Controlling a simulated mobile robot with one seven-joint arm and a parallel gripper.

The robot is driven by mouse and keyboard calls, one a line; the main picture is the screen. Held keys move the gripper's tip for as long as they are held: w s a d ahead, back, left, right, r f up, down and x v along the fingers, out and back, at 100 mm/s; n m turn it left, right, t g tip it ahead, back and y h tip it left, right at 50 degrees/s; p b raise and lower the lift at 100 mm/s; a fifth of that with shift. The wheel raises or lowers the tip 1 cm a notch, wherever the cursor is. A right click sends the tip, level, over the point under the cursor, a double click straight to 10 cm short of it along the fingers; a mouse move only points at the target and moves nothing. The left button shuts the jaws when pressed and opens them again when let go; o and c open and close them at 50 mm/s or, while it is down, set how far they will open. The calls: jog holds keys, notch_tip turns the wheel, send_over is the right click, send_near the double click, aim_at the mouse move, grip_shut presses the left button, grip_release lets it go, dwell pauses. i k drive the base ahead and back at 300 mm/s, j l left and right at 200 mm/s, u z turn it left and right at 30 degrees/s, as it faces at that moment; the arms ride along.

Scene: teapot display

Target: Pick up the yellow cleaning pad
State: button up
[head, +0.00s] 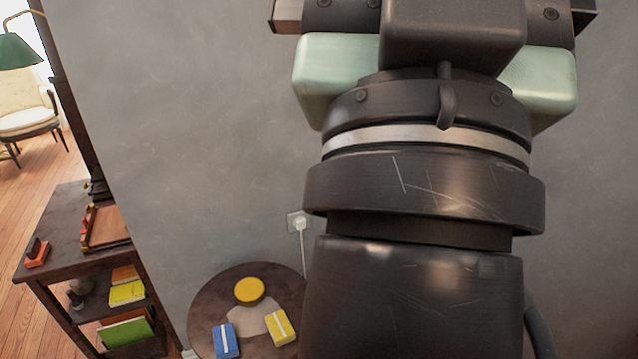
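A small round dark-wood table (203,305) stands low by the wall, left of my arm. On its right part lies a rectangular yellow block with a white band (281,328), which looks like the yellow cleaning pad. A similar blue block with a white band (226,341) lies to its left. A round amber-yellow object (249,291) sits behind them. The hand end of my arm, with my gripper (452,30), is at the top of the view, well above and right of the table. Its fingers cannot be made out, so its opening does not show.
A dark wooden shelf unit (68,230) with books and a tray stands at left. A wall socket with a white plug (299,223) is above the table. A pale patch (250,320) lies on the tabletop. My arm hides much of the right side.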

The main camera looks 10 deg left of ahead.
aim_at(280, 328)
jog(key=i+l+u, duration=0.1)
jog(key=i+u, duration=0.3)
jog(key=i+l+u, duration=0.35)
jog(key=i, duration=0.15)
jog(key=i+l+u, duration=0.2)
jog(key=i+u, duration=0.2)
